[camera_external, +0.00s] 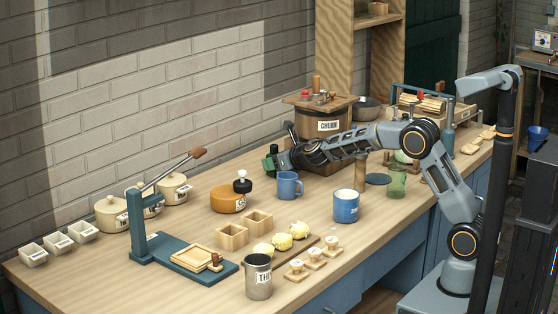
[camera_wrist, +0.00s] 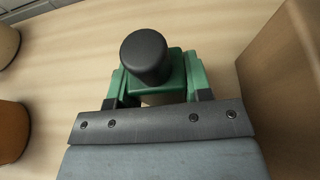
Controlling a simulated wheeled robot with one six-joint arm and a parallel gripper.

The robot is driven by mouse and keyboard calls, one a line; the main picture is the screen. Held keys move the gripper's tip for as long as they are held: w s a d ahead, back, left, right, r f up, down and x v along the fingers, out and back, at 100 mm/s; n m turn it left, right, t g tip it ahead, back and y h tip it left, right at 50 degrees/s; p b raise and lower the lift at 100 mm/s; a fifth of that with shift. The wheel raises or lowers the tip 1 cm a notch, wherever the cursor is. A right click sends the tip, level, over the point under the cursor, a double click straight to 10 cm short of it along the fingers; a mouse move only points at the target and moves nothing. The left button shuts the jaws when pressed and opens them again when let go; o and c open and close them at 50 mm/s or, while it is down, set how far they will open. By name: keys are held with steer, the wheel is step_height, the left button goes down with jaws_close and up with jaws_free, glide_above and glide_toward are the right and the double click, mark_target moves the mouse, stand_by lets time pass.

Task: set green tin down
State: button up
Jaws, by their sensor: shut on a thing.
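The green tin with a black cap (camera_wrist: 146,56) is between the jaws of my gripper (camera_wrist: 157,88) in the wrist view. My gripper is shut on it. In the external view the green tin (camera_external: 270,161) shows small at the end of my outstretched arm, near the back of the wooden bench (camera_external: 120,270), left of the churn. Its base is hidden by my gripper, so I cannot tell whether it touches the bench top.
The brown churn (camera_external: 325,127) stands close to the right of my gripper. An orange round tub (camera_external: 227,201) and a blue mug (camera_external: 289,186) stand in front. Lidded cream crocks (camera_external: 110,214) are at left. Some bare bench lies around the gripper.

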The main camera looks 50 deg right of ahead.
steer(key=o, duration=0.5)
steer(key=shift+f, duration=0.2)
steer(key=o, duration=0.5)
steer(key=shift+c, duration=0.2)
steer(key=shift+r, duration=0.1)
steer(key=shift+r, duration=0.25)
steer(key=shift+s, duration=0.3)
steer(key=v, duration=1.1)
steer(key=shift+s+r, duration=0.15)
